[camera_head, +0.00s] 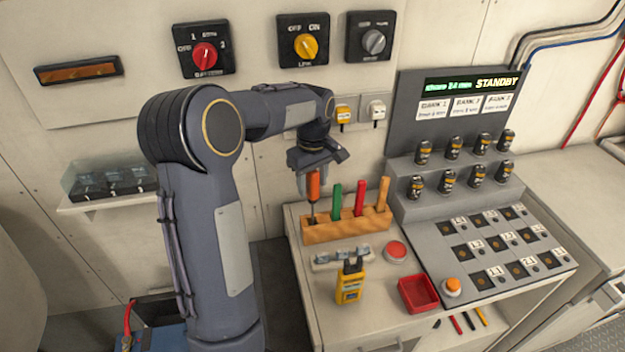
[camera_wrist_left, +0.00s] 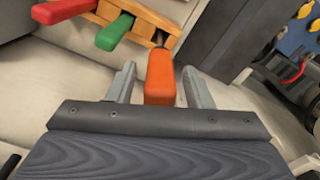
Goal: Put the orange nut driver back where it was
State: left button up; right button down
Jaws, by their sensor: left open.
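The orange nut driver (camera_head: 313,188) is upright at the left end of the wooden rack (camera_head: 345,230), its dark shaft reaching down to the leftmost hole. How deep the tip sits I cannot tell. My left gripper (camera_head: 312,176) is above that end of the rack, with its fingers around the orange handle. In the left wrist view the orange handle (camera_wrist_left: 160,80) stands between the two open fingers, with a gap on each side. Green (camera_head: 336,202), red (camera_head: 360,198) and light orange (camera_head: 383,193) handles stand in the rack to its right. My right gripper is out of view.
A yellow tester (camera_head: 350,287), a red button (camera_head: 396,250) and a red tray (camera_head: 418,307) are on the counter in front of the rack. A grey stepped console (camera_head: 450,215) with black cylinders stands close to the right. The wall with switches is behind.

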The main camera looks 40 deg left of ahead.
pick_arm(q)
notch_tip(320, 180, up, 11)
jog(key=shift+r+b, duration=0.15)
jog(key=shift+b, duration=0.3)
jog(key=shift+d+r, duration=0.1)
jog(key=shift+r, duration=0.3)
jog(key=s+d+f+m+t+h, duration=0.1)
jog(key=s+d+f+m+t, duration=0.1)
jog(key=s+d, duration=0.4)
jog(key=s+d+f+m+t+h, duration=0.1)
jog(key=s+d+f+m, duration=0.3)
jog(key=s, duration=0.5)
jog(key=s+d+f+m+t+h, duration=0.2)
jog(key=s+d+f+m, duration=0.1)
jog(key=s+d+m, duration=0.4)
jog(key=shift+s+d+f+t, duration=0.3)
jog(key=shift+s+d+f, duration=0.1)
jog(key=shift+s+d, duration=0.25)
